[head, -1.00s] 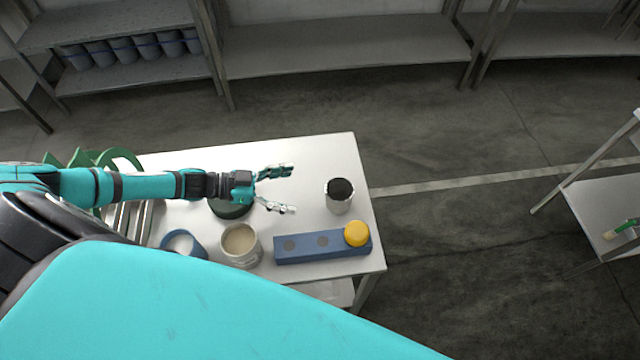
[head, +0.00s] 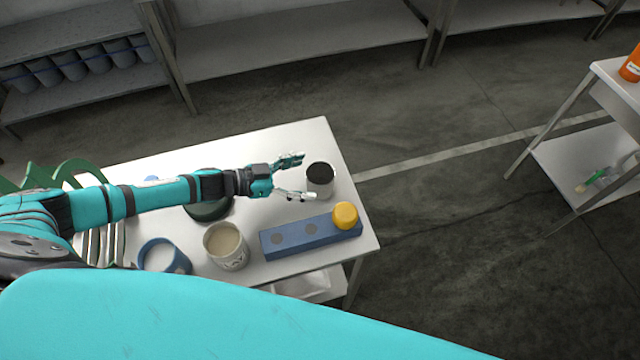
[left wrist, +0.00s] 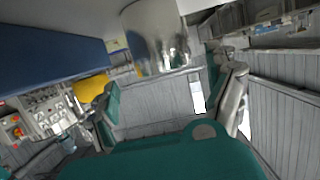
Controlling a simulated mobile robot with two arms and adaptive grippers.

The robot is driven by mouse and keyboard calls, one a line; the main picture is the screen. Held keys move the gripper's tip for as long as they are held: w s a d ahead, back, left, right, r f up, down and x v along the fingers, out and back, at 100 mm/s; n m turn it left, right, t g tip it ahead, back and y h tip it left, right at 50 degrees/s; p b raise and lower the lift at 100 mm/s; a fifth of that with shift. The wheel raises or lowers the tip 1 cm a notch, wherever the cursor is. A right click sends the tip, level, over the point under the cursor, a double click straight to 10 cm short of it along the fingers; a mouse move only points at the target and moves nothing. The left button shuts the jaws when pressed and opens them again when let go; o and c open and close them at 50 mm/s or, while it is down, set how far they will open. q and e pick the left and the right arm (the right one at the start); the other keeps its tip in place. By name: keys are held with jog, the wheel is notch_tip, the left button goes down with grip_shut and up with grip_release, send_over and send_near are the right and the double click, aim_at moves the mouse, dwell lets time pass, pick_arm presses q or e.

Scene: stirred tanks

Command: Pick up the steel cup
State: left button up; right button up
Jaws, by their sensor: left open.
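The steel cup (head: 320,180) stands upright on the white table near its right edge, with a dark inside. It also shows in the left wrist view (left wrist: 155,35) as a shiny cylinder just ahead of the fingers. My left gripper (head: 297,177) is open, its two fingers pointing right toward the cup. The fingertips are close to the cup's left side; I cannot tell whether they touch it. In the left wrist view the open fingers (left wrist: 172,90) show with nothing held between them. My right gripper is not in view.
A blue block (head: 290,238) with a yellow knob (head: 345,215) lies in front of the cup. A beige-filled container (head: 226,247) and a blue cup (head: 162,258) stand further left. A green rack (head: 75,172) is at the table's left end. Behind the cup the table is clear.

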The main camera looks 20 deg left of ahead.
aim_at(320, 175)
pick_arm(q)
jog(key=x, duration=0.1)
jog(key=b+x, duration=0.1)
jog(key=x, duration=0.1)
jog(key=b+x, duration=0.1)
jog(key=shift+w+f, duration=0.3)
jog(key=shift+f, duration=0.05)
jog(key=shift+w+d+b, duration=0.25)
jog(key=shift+d+b, duration=0.05)
jog(key=shift+d, duration=0.05)
jog(key=c, duration=1.3)
